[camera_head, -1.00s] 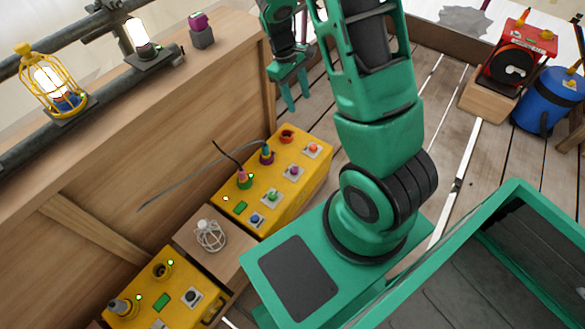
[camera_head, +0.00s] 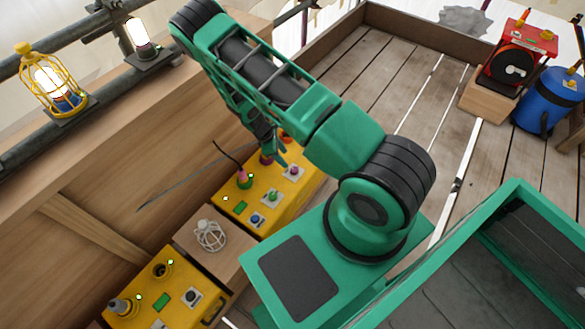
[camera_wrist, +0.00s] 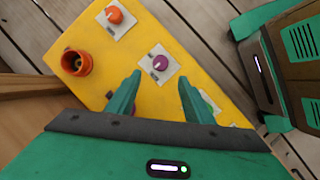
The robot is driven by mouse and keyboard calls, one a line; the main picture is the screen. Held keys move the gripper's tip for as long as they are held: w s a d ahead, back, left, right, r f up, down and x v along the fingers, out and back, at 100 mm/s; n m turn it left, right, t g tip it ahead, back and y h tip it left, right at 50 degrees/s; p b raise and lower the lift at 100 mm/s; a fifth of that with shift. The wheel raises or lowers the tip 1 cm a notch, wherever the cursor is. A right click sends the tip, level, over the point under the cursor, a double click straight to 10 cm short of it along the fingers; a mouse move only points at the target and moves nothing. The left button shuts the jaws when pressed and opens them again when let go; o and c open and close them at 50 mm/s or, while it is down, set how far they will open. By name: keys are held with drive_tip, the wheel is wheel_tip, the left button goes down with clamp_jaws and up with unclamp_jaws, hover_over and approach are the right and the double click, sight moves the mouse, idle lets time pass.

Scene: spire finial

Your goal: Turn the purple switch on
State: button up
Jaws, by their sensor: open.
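The purple switch (camera_wrist: 159,62) is a round purple knob on a white square plate on the yellow box (camera_wrist: 100,45). In the head view the purple switch (camera_head: 293,171) shows just right of my gripper (camera_head: 284,152), which is partly hidden by my arm. In the wrist view my gripper (camera_wrist: 160,92) is open, with its two green fingers apart. The purple knob lies beyond the fingertips, between their lines, and nothing is held. An orange switch (camera_wrist: 115,15) sits on the same box, farther up. Another plate is partly hidden behind the right finger.
An orange-brown socket (camera_wrist: 76,62) stands up from the box at left. In the head view, green (camera_head: 273,195) and blue (camera_head: 257,219) switches, plugs and a dark cable are close by. A wooden wall borders the box at left.

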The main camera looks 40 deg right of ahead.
sight(294, 169)
drive_tip(key=x, duration=1)
drive_tip(key=shift+f, duration=0.35)
drive_tip(key=c, duration=1)
drive_tip(key=shift+d, duration=0.15)
drive_tip(key=shift+c, duration=0.2)
